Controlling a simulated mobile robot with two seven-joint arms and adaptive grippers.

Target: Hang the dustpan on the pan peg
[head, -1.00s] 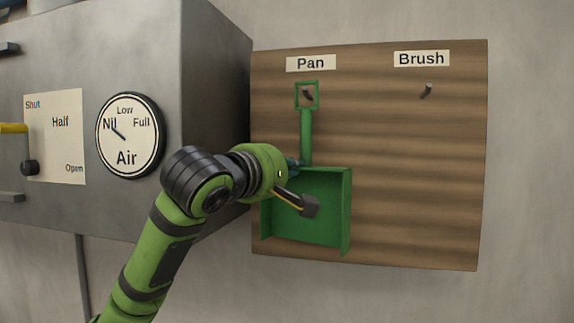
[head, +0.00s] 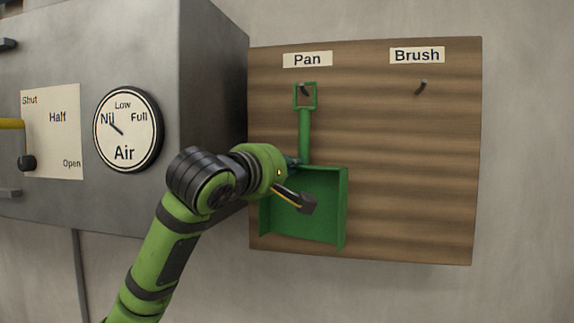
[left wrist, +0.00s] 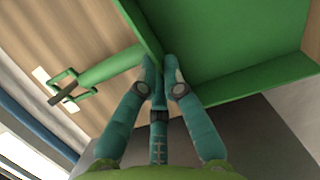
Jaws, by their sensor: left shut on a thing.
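The green dustpan (head: 322,210) is upright against the wooden board, pan down and handle up. The square loop atop its handle frames the dark pan peg (head: 305,91) below the "Pan" label. In the left wrist view the dustpan (left wrist: 225,35) is close, and the peg (left wrist: 66,91) appears to pass through the loop. Whether the loop rests on the peg is unclear. My left gripper (head: 292,163) is shut on the pan's rear wall beside the handle; its fingers (left wrist: 162,76) pinch that wall in the left wrist view. My right gripper is out of view.
The board (head: 415,180) has an empty brush peg (head: 421,87) under the "Brush" label at right. A grey metal cabinet (head: 212,90) with an "Air" dial (head: 127,128) and a lever plate stands close on the left. The board's right half is clear.

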